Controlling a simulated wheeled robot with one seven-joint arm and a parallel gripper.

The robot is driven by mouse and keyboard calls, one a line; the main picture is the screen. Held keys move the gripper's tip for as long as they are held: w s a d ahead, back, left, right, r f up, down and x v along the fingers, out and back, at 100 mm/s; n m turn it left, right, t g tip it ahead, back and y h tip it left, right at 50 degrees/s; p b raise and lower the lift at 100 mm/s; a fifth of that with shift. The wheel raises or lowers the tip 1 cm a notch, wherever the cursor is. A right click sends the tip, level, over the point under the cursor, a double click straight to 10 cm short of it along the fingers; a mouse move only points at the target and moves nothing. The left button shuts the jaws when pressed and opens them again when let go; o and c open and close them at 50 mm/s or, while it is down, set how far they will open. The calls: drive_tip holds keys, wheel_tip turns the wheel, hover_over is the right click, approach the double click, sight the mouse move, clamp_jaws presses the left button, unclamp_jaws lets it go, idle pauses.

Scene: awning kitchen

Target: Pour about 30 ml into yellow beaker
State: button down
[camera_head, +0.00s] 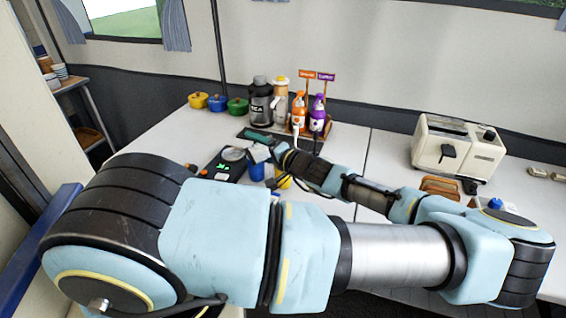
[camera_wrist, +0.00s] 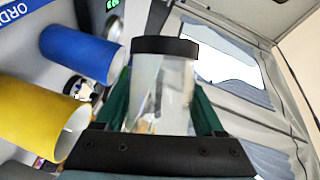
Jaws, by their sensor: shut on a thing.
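My gripper (camera_wrist: 165,103) is shut on a clear vessel (camera_wrist: 163,80) with a black band at its end. Green fingers press on both sides of it. Whether it holds liquid is unclear. In the head view my gripper (camera_head: 266,146) is over the worktop, with the clear vessel (camera_head: 258,154) tilted above the blue beaker (camera_head: 256,172). The yellow beaker (camera_head: 283,183) is just right of the blue one, partly hidden by my arm. In the wrist view, which is rolled, the yellow beaker (camera_wrist: 32,112) and blue beaker (camera_wrist: 78,53) lie left of the vessel, apart from it.
A black scale (camera_head: 222,168) with a green display stands left of the beakers. Bottles (camera_head: 298,110), a grey canister (camera_head: 261,103) and small coloured pots (camera_head: 217,103) stand behind. A toaster (camera_head: 458,146) is at right. The worktop's left part is clear.

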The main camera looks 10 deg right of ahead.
drive_tip(key=shift+a+r+m, duration=0.15)
drive_tip(key=shift+r+m, duration=0.2)
drive_tip(key=shift+m, duration=0.25)
idle(1.3)
drive_tip(key=shift+s+a+n+h, duration=0.2)
drive_tip(key=shift+n+h, duration=0.1)
drive_tip(key=shift+n, duration=0.7)
drive_tip(key=shift+f+n+h+b, duration=0.4)
drive_tip(key=shift+f+n+h, duration=0.1)
drive_tip(key=shift+n, duration=0.5)
drive_tip(key=n+b, duration=0.1)
drive_tip(key=n+h, duration=0.1)
drive_tip(key=shift+f+n+g+h+b, duration=0.2)
drive_tip(key=shift+n+g+h+b, duration=0.1)
drive_tip(key=shift+n+b, duration=0.1)
drive_tip(key=shift+s+a+f+n+h+b, duration=0.1)
drive_tip(key=shift+a+f+n+h+b, duration=0.45)
drive_tip(key=shift+n, duration=0.25)
drive_tip(key=shift+s+a+f+n+h+b, duration=0.1)
drive_tip(key=shift+a+f+n+h+b, duration=0.2)
drive_tip(key=shift+n+h+b, duration=0.35)
drive_tip(key=shift+s+a+f+n+h+b, duration=0.1)
drive_tip(key=shift+a+f+n+h+b, duration=0.35)
drive_tip(key=shift+n+b, duration=0.45)
drive_tip(key=shift+r, duration=0.1)
